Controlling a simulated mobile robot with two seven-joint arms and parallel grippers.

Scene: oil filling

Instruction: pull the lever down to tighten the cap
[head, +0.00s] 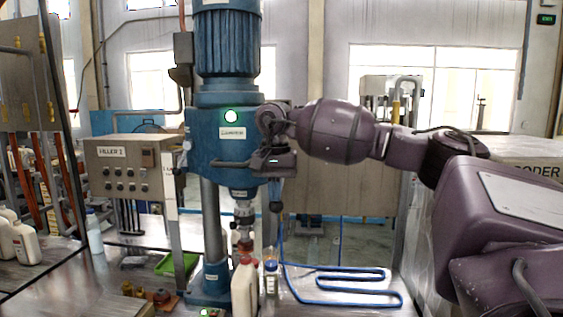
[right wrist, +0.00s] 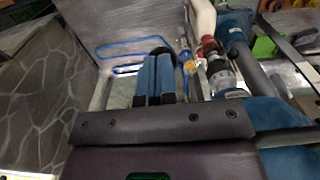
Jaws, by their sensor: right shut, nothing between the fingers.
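The blue capping machine (head: 221,150) stands upright in the middle of the head view. A white bottle (head: 244,288) with a red cap (head: 246,261) stands under its chuck (head: 243,210). In the right wrist view the bottle (right wrist: 202,17), cap (right wrist: 208,44) and chuck (right wrist: 219,72) show at the upper right. My right gripper (head: 276,205) points down at the right side of the machine head; its blue fingers are together and empty in the right wrist view (right wrist: 154,62). My left gripper is out of view.
A control box (head: 127,170) labelled as a filler stands at the left. White bottles (head: 22,240) stand on the far left. A small bottle (head: 270,276) stands beside the capped one. A blue looped rail (head: 345,270) lies on the bench to the right. A green tray (head: 177,264) lies behind.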

